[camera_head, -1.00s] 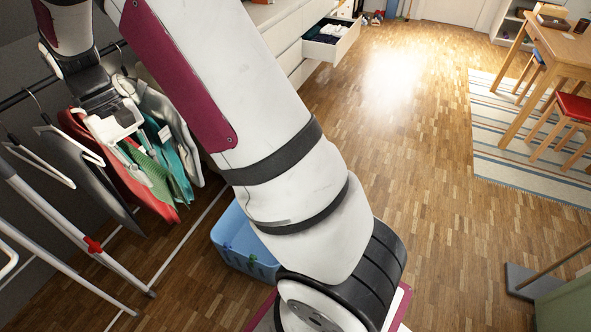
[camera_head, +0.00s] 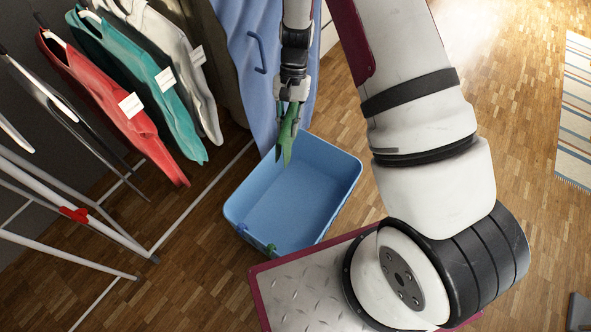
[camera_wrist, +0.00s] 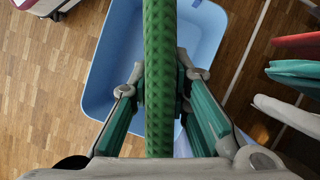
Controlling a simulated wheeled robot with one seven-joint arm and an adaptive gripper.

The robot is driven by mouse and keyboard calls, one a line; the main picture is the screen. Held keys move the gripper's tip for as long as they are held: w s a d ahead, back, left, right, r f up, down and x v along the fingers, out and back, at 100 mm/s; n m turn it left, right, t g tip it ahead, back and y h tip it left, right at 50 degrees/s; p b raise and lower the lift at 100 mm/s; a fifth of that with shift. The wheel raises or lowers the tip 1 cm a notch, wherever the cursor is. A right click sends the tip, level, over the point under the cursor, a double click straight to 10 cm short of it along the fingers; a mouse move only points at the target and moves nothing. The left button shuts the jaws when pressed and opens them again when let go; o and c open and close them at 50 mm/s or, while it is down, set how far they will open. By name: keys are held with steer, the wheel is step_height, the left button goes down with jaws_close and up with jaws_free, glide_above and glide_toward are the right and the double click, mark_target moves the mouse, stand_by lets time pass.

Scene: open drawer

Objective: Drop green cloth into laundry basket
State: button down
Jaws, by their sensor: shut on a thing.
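A green textured cloth (camera_head: 285,142) hangs from my gripper (camera_head: 291,104) in the head view, over the back left part of the laundry basket. My gripper is shut on it near its top. The light blue basket (camera_head: 298,200) stands on the floor and its inside looks bare, apart from the cloth hanging across its back edge in the picture. In the wrist view the cloth (camera_wrist: 159,75) runs upright between the fingers, with the basket (camera_wrist: 112,60) below and behind it. The gap between the cloth's lower end and the basket cannot be judged exactly.
Red (camera_head: 112,100), teal (camera_head: 140,75) and grey (camera_head: 180,55) garments hang at the left. A blue sheet-like surface (camera_head: 250,85) stands close behind the basket. White rack legs (camera_head: 80,215) are at the lower left. Small blue and green pieces (camera_head: 270,247) sit on the basket's near edge.

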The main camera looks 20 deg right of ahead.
step_height(320, 180, down, 25)
steer(key=s+d+m+t+y+b, duration=0.1)
steer(key=m+b, duration=0.3)
steer(key=b, duration=0.7)
steer(key=shift+s+d+f, duration=0.15)
steer(key=shift+s+d, duration=0.05)
steer(key=shift+d, duration=0.1)
steer(key=c, duration=1.4)
jaws_free()
steer(key=shift+c, duration=0.2)
steer(key=v, duration=1.2)
steer(key=shift+d, duration=0.15)
